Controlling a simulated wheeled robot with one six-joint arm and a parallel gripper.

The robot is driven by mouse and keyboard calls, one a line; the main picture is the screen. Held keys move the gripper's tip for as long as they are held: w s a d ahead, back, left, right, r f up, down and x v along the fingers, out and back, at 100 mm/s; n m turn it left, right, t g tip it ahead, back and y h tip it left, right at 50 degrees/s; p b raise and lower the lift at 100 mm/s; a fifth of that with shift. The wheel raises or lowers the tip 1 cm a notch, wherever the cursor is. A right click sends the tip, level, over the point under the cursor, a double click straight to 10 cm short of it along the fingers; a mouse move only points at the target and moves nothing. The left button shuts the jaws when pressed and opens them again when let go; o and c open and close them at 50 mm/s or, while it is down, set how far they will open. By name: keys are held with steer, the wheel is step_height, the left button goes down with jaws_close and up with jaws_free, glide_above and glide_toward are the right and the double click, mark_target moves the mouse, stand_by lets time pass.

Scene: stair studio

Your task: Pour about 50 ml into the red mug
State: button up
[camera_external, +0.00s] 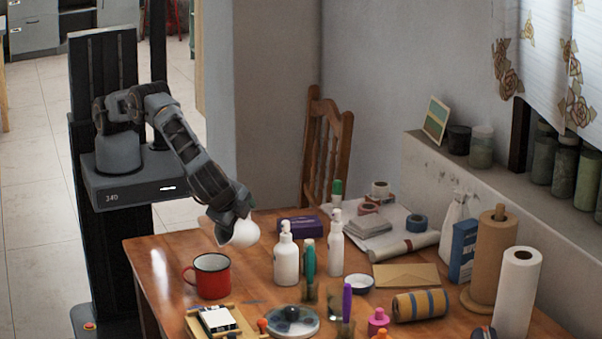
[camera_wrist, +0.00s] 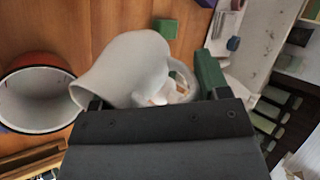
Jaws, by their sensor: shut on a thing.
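The red mug (camera_external: 209,278) stands upright on the table, with a dark rim and pale inside; its handle points left. In the wrist view the mug (camera_wrist: 36,72) is at the left edge, and I cannot tell any liquid level in it. My gripper (camera_external: 232,212) is shut on a white jug (camera_external: 240,234), held above and slightly right of the mug, apart from it. In the wrist view the jug (camera_wrist: 125,68) appears tilted, its narrow lip toward the mug's rim. No stream shows. The jug's contents are hidden.
White pump bottles (camera_external: 286,259) stand right of the mug. A dish with a dark knob (camera_external: 292,321) and a board with a white pad (camera_external: 217,319) lie in front. Paper rolls (camera_external: 518,293) stand far right. The table left of the mug is clear.

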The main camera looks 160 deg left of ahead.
mark_target(245, 225)
steer(key=shift+w+d+r+g+y, duration=0.15)
steer(key=shift+d+r+g+y, duration=0.2)
steer(key=shift+y, duration=0.35)
stand_by(0.6)
steer(key=shift+w+d+r+g+y+b, duration=0.15)
steer(key=shift+w+d+r+g+y, duration=0.15)
steer(key=shift+d, duration=0.25)
steer(key=shift+w+d+r+g+y+b, duration=0.15)
steer(key=shift+w+d+r+y, duration=0.1)
steer(key=shift+d+y, duration=0.2)
stand_by(1.0)
